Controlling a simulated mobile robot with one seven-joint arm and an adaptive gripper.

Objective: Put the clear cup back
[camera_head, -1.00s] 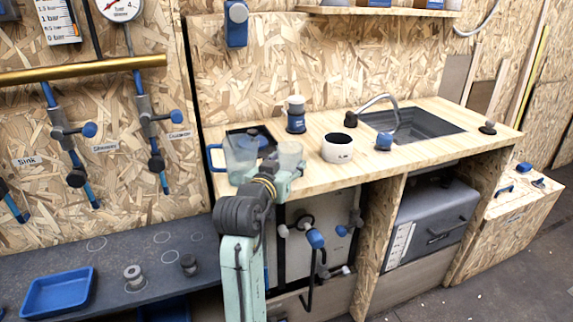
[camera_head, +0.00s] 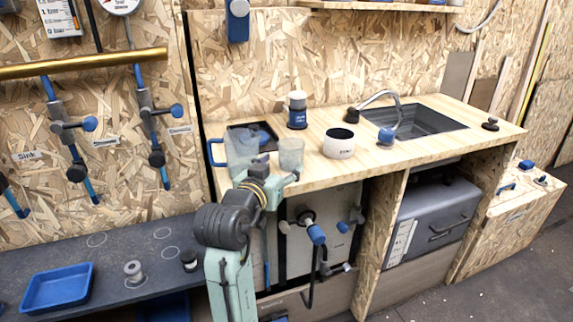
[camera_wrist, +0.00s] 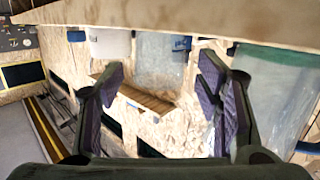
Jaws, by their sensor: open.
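The clear cup (camera_head: 291,152) stands upright on the wooden counter (camera_head: 312,172) near its front edge, right of a clear jug (camera_head: 240,148) with a blue handle. In the wrist view, which looks upside down, the clear cup (camera_wrist: 160,62) shows between the two fingers but beyond them. My gripper (camera_wrist: 163,78) is open and empty, with the fingers spread to either side of the cup's outline. In the head view my wrist is just in front of the cup and jug at the counter edge. The fingertips are hard to make out there.
A white mug (camera_head: 339,143) stands right of the cup, with a blue-and-white container (camera_head: 297,110) behind. A dark tray (camera_head: 262,129) lies behind the jug. The sink (camera_head: 425,120) and tap are farther right. A low grey bench (camera_head: 60,262) with a blue tray (camera_head: 58,287) is at left.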

